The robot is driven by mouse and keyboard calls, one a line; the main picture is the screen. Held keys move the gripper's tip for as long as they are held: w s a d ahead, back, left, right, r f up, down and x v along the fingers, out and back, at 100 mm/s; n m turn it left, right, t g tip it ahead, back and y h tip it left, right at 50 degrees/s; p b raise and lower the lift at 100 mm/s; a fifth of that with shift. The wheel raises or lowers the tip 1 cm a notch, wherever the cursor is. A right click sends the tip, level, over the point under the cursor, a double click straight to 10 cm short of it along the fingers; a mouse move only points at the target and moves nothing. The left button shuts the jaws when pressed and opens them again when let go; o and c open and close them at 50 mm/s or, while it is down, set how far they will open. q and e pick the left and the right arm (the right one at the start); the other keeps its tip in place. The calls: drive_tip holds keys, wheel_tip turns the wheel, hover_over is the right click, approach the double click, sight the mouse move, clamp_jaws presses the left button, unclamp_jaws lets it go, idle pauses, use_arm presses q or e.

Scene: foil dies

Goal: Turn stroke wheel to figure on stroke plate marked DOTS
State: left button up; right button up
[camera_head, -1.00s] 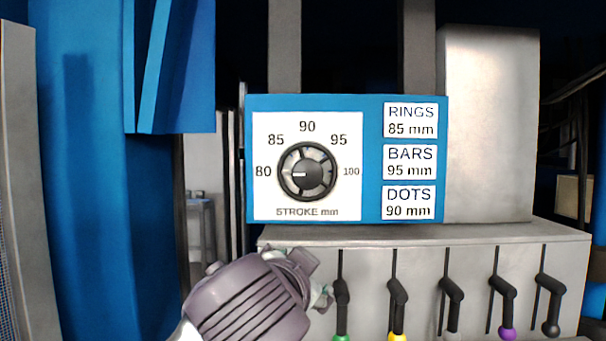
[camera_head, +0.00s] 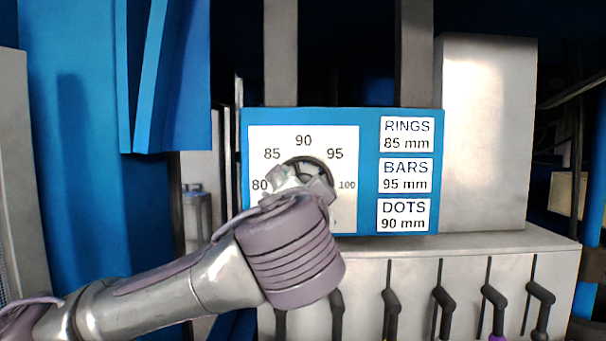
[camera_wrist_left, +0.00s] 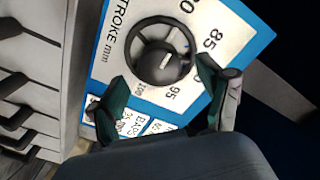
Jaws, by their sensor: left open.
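The stroke wheel (camera_head: 312,166), a dark ring with a round hub, is on a white dial (camera_head: 345,205) numbered 80 to 100. My left gripper (camera_head: 302,183) is in front of it and hides its lower part in the head view. In the left wrist view, the wheel (camera_wrist_left: 137,50) shows whole, beyond and between the open green-padded fingers; contact cannot be told. Its white hub mark (camera_wrist_left: 166,60) points roughly toward 80. The stroke plate's DOTS label (camera_head: 404,215) reads 90 mm. My right gripper is out of view.
The RINGS label (camera_head: 407,135) reads 85 mm and the BARS label (camera_head: 405,175) 95 mm. Below the blue panel (camera_head: 370,225), a grey housing (camera_head: 460,243) has several dark levers (camera_head: 443,300) in slots. A blue column (camera_head: 85,200) stands at left.

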use_arm(q)
drive_tip(key=shift+w+d+p, duration=0.1)
drive_tip(key=shift+w+p, duration=0.6)
drive_tip(key=shift+w, duration=1.35)
drive_tip(key=c, duration=1.2)
